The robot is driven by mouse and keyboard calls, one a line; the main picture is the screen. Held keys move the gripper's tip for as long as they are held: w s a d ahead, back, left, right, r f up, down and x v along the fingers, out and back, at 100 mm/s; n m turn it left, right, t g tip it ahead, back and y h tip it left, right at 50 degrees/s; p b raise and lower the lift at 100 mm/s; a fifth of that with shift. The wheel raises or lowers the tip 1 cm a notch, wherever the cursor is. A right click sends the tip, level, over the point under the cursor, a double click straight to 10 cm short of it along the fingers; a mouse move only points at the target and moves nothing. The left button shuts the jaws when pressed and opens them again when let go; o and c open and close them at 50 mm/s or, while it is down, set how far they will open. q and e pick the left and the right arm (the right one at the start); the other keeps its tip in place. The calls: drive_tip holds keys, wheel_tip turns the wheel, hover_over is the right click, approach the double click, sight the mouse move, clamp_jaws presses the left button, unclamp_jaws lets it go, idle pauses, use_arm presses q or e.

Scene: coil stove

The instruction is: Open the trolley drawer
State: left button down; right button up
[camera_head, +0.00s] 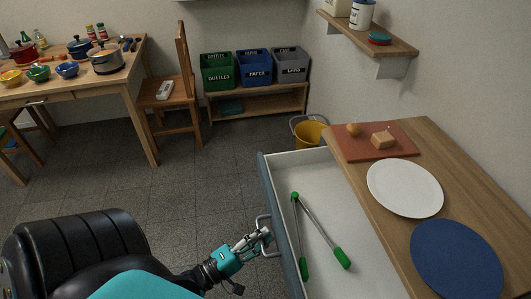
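The trolley drawer (318,168) stands well out to the left from under the wooden trolley top (430,150). Its inside is white and its front panel (285,230) is grey-blue. A metal bar handle (263,219) sits on the outside of that panel. My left gripper (261,239) is at the handle, and its fingers look closed around the bar. The fingers partly hide the handle. Green-tipped metal tongs (318,230) lie in the drawer. My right gripper is not in view.
On the trolley top are a brown board (365,148) with food pieces, a white plate (405,188) and a blue plate (456,260). A yellow bucket (310,133) stands behind the drawer. The tiled floor (120,200) to the left is clear.

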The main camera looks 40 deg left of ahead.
use_arm(q)
drive_tip(key=c, duration=1.4)
unclamp_jaws()
drive_tip(key=v, duration=1.2)
